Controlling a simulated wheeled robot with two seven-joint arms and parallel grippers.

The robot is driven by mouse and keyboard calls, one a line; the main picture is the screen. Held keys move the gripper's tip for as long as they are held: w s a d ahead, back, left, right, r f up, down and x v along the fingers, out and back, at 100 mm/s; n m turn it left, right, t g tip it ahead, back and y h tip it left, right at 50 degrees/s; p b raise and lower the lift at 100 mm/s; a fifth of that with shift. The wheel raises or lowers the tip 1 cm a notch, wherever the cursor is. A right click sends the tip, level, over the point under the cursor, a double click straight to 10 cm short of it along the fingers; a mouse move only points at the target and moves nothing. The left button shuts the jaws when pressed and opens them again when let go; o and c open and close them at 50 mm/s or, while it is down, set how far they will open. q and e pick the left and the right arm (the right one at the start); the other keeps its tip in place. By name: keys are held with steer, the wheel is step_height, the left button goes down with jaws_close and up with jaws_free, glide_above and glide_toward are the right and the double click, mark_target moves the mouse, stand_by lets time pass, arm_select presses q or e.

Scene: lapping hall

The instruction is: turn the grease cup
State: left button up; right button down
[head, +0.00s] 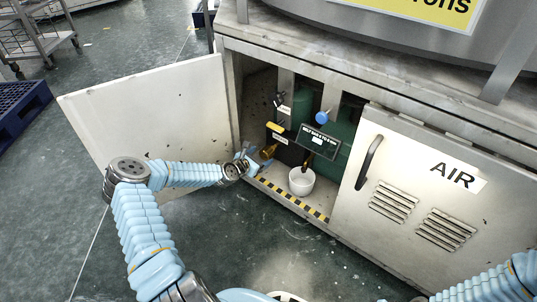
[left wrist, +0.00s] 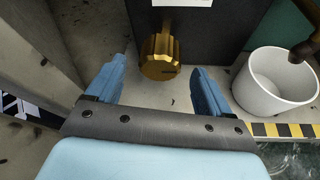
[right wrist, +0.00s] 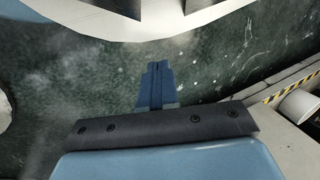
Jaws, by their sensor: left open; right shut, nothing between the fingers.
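The grease cup (left wrist: 160,54) is a brass, ridged knob on the front of a dark box. In the left wrist view it lies between and just beyond the fingertips of my left gripper (left wrist: 157,66), with gaps on both sides. In the head view the brass cup (head: 268,151) shows low inside the open cabinet, with my left gripper (head: 256,163) at it, partly covering it. My left gripper is open and holds nothing. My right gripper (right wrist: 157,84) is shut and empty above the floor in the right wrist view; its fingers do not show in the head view.
A white pot (head: 301,181) stands right of the cup under a brownish spout (left wrist: 305,48). A striped strip (head: 290,197) edges the cabinet floor. The left door (head: 150,110) stands open; the AIR door (head: 430,190) is shut. A blue knob (head: 322,117) sits higher up.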

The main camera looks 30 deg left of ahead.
mark_target(269, 152)
arm_select(q)
steer(key=b+x, duration=0.1)
steer(key=x, duration=0.6)
steer(key=shift+c, duration=0.3)
steer(key=c, duration=0.9)
steer(key=shift+d+f+m, duration=0.1)
steer(key=shift+m, duration=0.2)
steer(key=shift+m+t+y+b, duration=0.3)
steer(key=shift+m+y+b, duration=0.65)
steer(key=shift+m, duration=0.25)
steer(key=shift+m+t+y, duration=0.6)
steer(key=shift+m+y, duration=0.35)
steer(key=shift+m, duration=0.75)
